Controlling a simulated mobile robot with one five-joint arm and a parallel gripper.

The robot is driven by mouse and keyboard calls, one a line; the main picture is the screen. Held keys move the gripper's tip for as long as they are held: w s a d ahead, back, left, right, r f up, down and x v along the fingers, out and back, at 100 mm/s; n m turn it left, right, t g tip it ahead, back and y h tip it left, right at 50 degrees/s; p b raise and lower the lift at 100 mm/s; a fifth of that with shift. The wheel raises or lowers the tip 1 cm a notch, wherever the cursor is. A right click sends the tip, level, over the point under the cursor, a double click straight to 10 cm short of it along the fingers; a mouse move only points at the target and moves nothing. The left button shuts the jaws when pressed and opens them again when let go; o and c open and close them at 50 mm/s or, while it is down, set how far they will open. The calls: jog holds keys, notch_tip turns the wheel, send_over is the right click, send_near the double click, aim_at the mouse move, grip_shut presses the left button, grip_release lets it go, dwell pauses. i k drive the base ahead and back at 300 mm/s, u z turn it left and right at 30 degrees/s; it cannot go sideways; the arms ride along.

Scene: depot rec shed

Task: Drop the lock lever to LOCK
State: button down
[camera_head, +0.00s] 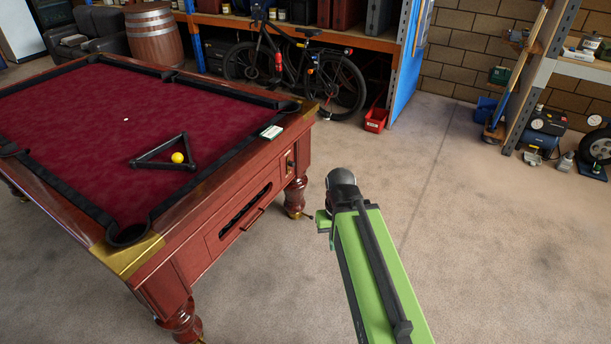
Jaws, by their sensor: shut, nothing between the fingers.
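I cannot make out a lever marked LOCK. The pool table (180,222) has a small dark fitting with a brass-coloured part (290,162) on its side panel near the right corner; it is too small to tell whether this is the lever or how it is set. A small dark piece (307,215) sticks out low by the right table leg. My green arm (372,262) reaches up from the bottom, with a dark rounded joint at its far end, right of the table. My gripper's fingers do not show.
On the red cloth lie a black triangle (152,163), a yellow ball (178,158) and a white ball (126,120). A bicycle (290,75) and a red bin (375,119) stand behind. Shelving (545,80) stands at right. The floor (480,230) right of the table is clear.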

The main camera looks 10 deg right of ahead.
aim_at(291, 163)
jog(key=z, duration=0.1)
jog(key=k, duration=0.4)
jog(key=u, duration=0.25)
jog(key=i, duration=0.8)
jog(key=u, duration=1.85)
jog(key=k, duration=0.95)
jog(key=z, duration=0.8)
jog(key=i, duration=0.8)
jog(key=u, duration=0.1)
